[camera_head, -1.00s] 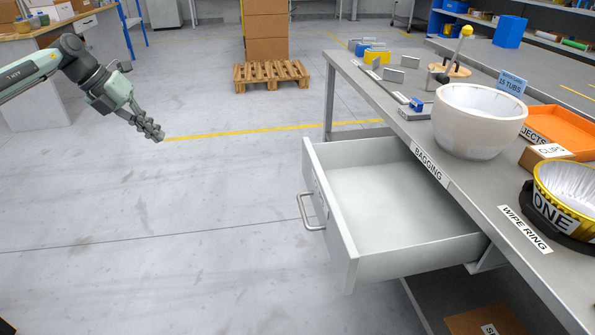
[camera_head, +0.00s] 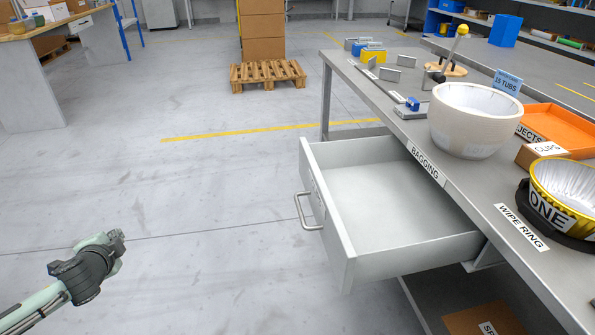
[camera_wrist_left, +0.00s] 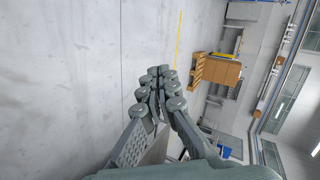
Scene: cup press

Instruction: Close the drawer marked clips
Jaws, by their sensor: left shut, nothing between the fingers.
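A grey drawer (camera_head: 405,232) stands pulled out from under the workbench, and its inside looks empty. Its front panel carries a bar handle (camera_head: 308,211) facing left; any marking on the front cannot be read from here. My left gripper (camera_head: 116,240) is low at the left over the floor, well apart from the handle. In the left wrist view its fingers (camera_wrist_left: 163,88) are shut together with nothing between them, and the drawer does not show there. My right gripper is in neither view.
A wooden pallet (camera_head: 267,74) with cartons stands behind. The floor between gripper and drawer is clear.

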